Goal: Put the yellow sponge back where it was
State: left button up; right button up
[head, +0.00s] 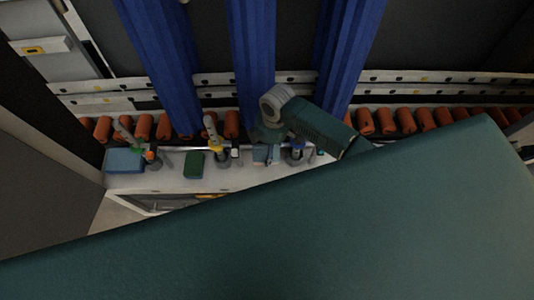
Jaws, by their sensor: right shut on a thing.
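My right gripper (268,157) is over the white counter (225,180), at the end of the teal arm that comes in from the right. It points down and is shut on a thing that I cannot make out. A small pale blue-grey patch shows at its fingers. I see no clearly yellow sponge; it may be hidden by the gripper. A green sponge (194,165) and a blue sponge (125,161) lie on the counter to the left of the gripper. My left gripper is not in view.
Brushes in dark holders stand on the counter, one with a yellow head (212,130) and one at the left (152,157). Another holder (296,156) is close right of the gripper. Orange rollers (163,127) and blue washer brushes (252,60) are behind. My teal arm hides the foreground.

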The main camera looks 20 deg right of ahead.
notch_tip(320, 180, down, 3)
jog(key=shift+r, duration=0.1)
notch_tip(320, 180, down, 2)
jog(key=shift+f, duration=0.55)
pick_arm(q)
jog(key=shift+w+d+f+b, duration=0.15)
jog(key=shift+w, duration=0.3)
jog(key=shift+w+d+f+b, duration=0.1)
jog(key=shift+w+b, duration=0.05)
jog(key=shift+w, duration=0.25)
pick_arm(e)
jog(key=shift+f, duration=0.15)
jog(key=o, duration=1)
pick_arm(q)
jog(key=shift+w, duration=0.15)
pick_arm(e)
jog(key=shift+o, duration=1)
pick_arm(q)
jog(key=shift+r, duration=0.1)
